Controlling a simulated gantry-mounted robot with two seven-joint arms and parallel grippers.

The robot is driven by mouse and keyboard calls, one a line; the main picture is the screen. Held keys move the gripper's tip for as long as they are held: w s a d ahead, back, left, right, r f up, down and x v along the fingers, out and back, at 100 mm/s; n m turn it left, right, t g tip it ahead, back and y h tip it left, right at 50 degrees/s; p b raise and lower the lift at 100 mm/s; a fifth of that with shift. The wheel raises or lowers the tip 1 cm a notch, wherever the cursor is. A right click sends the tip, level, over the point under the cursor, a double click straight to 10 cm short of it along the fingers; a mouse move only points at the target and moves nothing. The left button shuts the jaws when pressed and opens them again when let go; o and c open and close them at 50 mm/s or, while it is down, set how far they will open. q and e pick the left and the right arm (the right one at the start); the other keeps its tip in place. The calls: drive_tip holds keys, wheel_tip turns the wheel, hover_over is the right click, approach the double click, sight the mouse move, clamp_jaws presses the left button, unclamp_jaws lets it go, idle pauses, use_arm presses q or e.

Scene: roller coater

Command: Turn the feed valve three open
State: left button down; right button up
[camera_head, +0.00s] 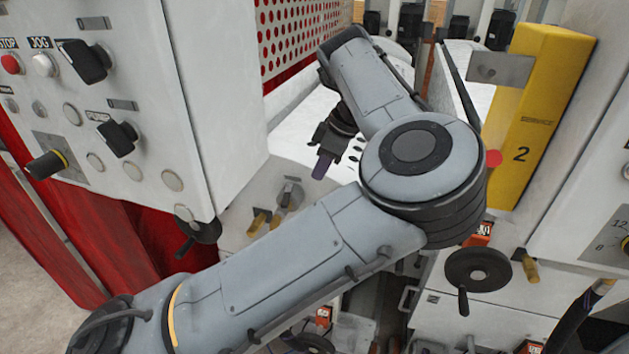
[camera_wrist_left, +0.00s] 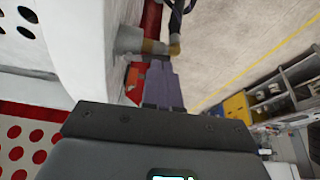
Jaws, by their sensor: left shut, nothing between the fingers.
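My left gripper (camera_head: 323,166) points down beside the white machine body, below the red perforated guard. Its purple fingers are shut and empty. In the left wrist view the closed fingers (camera_wrist_left: 163,88) overlap a red-orange part (camera_wrist_left: 133,82) and end just short of a grey pipe fitting with a yellowish end (camera_wrist_left: 158,46); I cannot tell whether they touch. In the head view, small yellow valve handles (camera_head: 257,222) sit on the lower white panel, with another yellow handle (camera_head: 530,268) at the right. I cannot tell which is feed valve three. My right gripper is not in view.
A control panel with black knobs (camera_head: 118,138) stands at the left. A yellow post marked 2 (camera_head: 540,110) and a black handwheel (camera_head: 478,269) are at the right. My left arm crosses the middle and hides much behind it. Open floor (camera_wrist_left: 225,35) shows in the wrist view.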

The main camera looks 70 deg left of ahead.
use_arm(q)
drive_tip(key=s+a+r+n+g+y+b, duration=0.1)
drive_tip(key=a+r+n+g, duration=0.1)
drive_tip(key=n, duration=1)
drive_tip(key=a+r+n+g+y+b, duration=0.1)
drive_tip(key=a+r+n+g, duration=0.15)
drive_tip(key=n, duration=0.95)
drive_tip(key=w+d+f+n+g+b, duration=0.2)
drive_tip(key=w+d+f+n+b, duration=0.15)
drive_tip(key=n, duration=0.95)
drive_tip(key=n+t+h+b, duration=0.1)
drive_tip(key=t+b, duration=0.1)
drive_tip(key=b, duration=0.2)
approach(286, 200)
wheel_tip(286, 200, down, 5)
drive_tip(key=w, duration=0.1)
drive_tip(key=shift+g, duration=0.25)
drive_tip(key=shift+s+a+f+p, duration=0.1)
drive_tip(key=shift+s+a, duration=0.15)
drive_tip(key=shift+s, duration=0.4)
drive_tip(key=shift+s+a+f+p, duration=0.15)
drive_tip(key=shift+s+a, duration=0.1)
drive_tip(key=shift+s, duration=0.45)
drive_tip(key=shift+s+a+p, duration=0.1)
drive_tip(key=shift+s+a, duration=0.15)
drive_tip(key=shift+s, duration=0.4)
